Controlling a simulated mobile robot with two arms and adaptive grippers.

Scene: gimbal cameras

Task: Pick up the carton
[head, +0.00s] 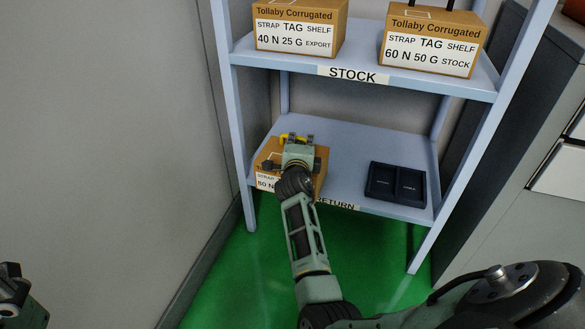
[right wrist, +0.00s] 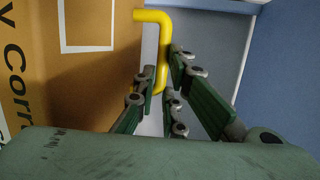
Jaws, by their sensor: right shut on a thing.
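A brown carton (head: 268,157) with a white label reading "STRAP" and "80 N" stands at the left of the lower shelf, partly hidden by my right arm. My right gripper (head: 297,140) is above its top. In the right wrist view the carton (right wrist: 95,85) fills the left side. A yellow bent handle (right wrist: 162,45) runs down between the fingers of my right gripper (right wrist: 158,95), which is shut on it. The handle also shows a little in the head view (head: 287,137). Part of my left gripper (head: 15,290) shows at the lower left edge; its fingers are unclear.
The blue lower shelf (head: 350,150) is marked "RETURN" and holds a black two-part tray (head: 396,185) at right. Two cartons, left (head: 298,27) and right (head: 432,40), stand on the upper "STOCK" shelf (head: 355,60). A grey wall (head: 100,130) is close at left.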

